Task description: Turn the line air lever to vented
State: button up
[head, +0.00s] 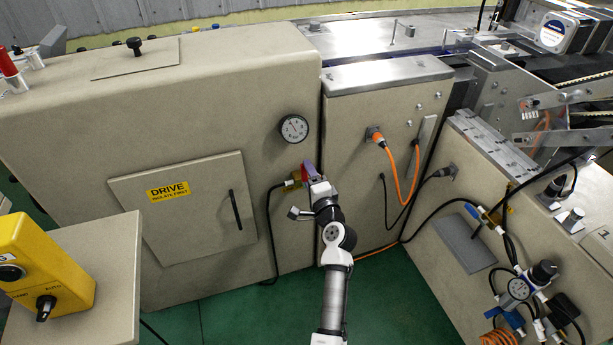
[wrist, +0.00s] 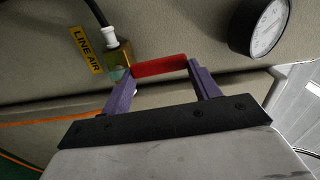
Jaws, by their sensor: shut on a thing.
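The line air valve is a small brass-coloured body (wrist: 119,60) with a white fitting and a black hose, beside a yellow LINE AIR label (wrist: 87,50). Its red lever (wrist: 158,66) runs sideways from the valve body in the wrist view. My gripper (wrist: 162,70) has its two purple fingers at either end of the lever and is shut on it. In the head view my gripper (head: 311,170) is at the right edge of the big beige cabinet and hides most of the lever. No vented marking can be read.
A round gauge (head: 294,128) sits on the cabinet just above my gripper; it also shows in the wrist view (wrist: 268,28). A black hose (head: 269,225) hangs left of the valve. Orange cables (head: 405,185) hang on the panel to the right. A cabinet door (head: 190,208) is at left.

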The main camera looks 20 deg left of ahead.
jog(key=shift+w+d+r+m, duration=0.1)
jog(key=shift+w+d+m, duration=0.05)
jog(key=shift+m, duration=0.25)
jog(key=o, duration=1.4)
jog(key=b+v, duration=0.2)
jog(key=v, duration=1.2)
